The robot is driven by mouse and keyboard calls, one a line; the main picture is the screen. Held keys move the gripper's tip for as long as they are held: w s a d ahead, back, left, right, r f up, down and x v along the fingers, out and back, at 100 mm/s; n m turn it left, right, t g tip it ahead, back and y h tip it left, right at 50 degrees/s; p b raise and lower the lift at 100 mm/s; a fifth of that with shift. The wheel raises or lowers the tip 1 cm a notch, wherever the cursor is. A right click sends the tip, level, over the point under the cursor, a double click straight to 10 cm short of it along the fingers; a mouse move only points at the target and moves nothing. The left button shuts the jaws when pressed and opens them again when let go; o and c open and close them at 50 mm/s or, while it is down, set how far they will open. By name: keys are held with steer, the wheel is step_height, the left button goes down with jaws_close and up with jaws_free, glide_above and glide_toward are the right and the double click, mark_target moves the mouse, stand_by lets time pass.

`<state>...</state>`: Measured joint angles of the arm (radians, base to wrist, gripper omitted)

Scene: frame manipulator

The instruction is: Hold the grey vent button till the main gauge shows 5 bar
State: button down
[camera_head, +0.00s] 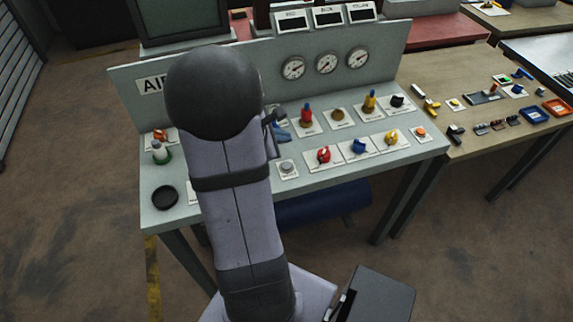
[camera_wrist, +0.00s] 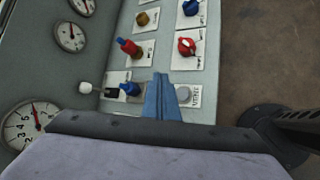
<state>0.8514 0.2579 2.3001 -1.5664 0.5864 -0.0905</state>
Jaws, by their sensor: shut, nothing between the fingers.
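The grey vent button (camera_head: 287,167) sits on a white plate near the front of the air panel, just right of my arm. It also shows in the wrist view (camera_wrist: 183,95), beside the label "VENT". My gripper (camera_wrist: 161,78) has its blue-grey fingers shut together with nothing between them. In that view the fingers lie just left of the button and do not cover it; contact is not visible. A large white gauge (camera_wrist: 25,124), likely the main one, has a red needle near the top; I cannot read its exact value. My arm hides it in the head view.
Three small gauges (camera_head: 326,62) are on the backboard. A red knob (camera_head: 323,155), a blue knob (camera_head: 359,146) and an orange button (camera_head: 421,131) stand to the right. A black round dish (camera_head: 165,197) lies left.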

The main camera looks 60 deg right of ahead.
steer(key=shift+f, duration=0.15)
steer(key=b, duration=0.6)
glide_above(284, 168)
step_height(284, 168, down, 7)
steer(key=shift+f, duration=0.15)
steer(key=shift+f+b, duration=0.65)
steer(key=shift+b, duration=0.15)
steer(key=shift+f, duration=0.15)
stand_by(1.2)
steer(key=shift+f+b, duration=0.3)
steer(key=shift+b, duration=0.3)
steer(key=shift+f+b, duration=0.45)
steer(key=shift+b, duration=0.1)
stand_by(1.7)
steer(key=shift+r+p, duration=0.65)
steer(key=shift+r, duration=0.3)
